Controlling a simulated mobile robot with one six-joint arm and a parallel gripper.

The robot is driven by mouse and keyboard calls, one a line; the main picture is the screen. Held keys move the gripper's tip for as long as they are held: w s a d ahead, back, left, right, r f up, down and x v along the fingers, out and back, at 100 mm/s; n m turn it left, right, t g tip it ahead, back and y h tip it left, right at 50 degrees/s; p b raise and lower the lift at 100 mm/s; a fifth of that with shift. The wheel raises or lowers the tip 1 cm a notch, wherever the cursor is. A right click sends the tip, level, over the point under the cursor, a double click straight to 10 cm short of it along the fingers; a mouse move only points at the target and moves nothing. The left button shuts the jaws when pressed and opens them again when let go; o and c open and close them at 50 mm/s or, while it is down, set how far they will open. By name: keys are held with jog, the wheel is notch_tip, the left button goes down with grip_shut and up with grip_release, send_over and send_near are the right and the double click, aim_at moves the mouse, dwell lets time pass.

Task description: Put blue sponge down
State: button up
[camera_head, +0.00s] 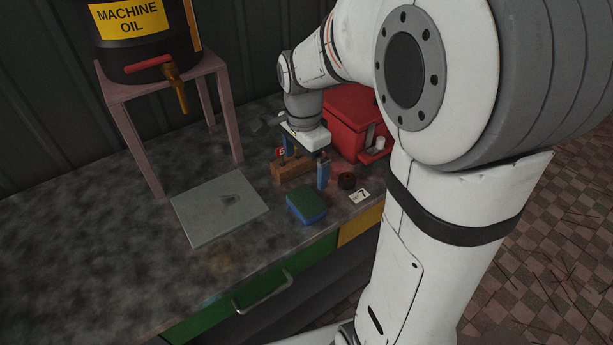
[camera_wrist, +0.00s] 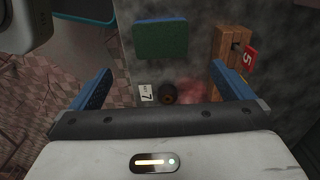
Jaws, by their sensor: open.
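The blue sponge (camera_head: 306,206) has a dark green top and lies flat on the worktop near its front edge. It also shows in the wrist view (camera_wrist: 161,40), ahead of my fingers. My gripper (camera_head: 303,165) has blue fingers and is above the worktop, behind and apart from the sponge. In the wrist view my gripper (camera_wrist: 165,90) has its two fingers wide apart with nothing held between them.
A wooden block (camera_head: 290,168) with a red number 5 tag, a small dark round part (camera_head: 347,181) and a "7" card (camera_head: 360,196) are near my gripper. A red box (camera_head: 350,112) stands behind. A grey plate (camera_head: 219,207) lies left, beside the oil-drum stand (camera_head: 128,140).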

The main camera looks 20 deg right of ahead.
jog(key=s+r+n+t, duration=0.2)
jog(key=s+n, duration=1.2)
jog(key=shift+r+t, duration=0.2)
jog(key=shift+t, duration=0.1)
jog(key=shift+w, duration=0.15)
dwell(0.3)
jog(key=shift+d, duration=0.1)
dwell(0.4)
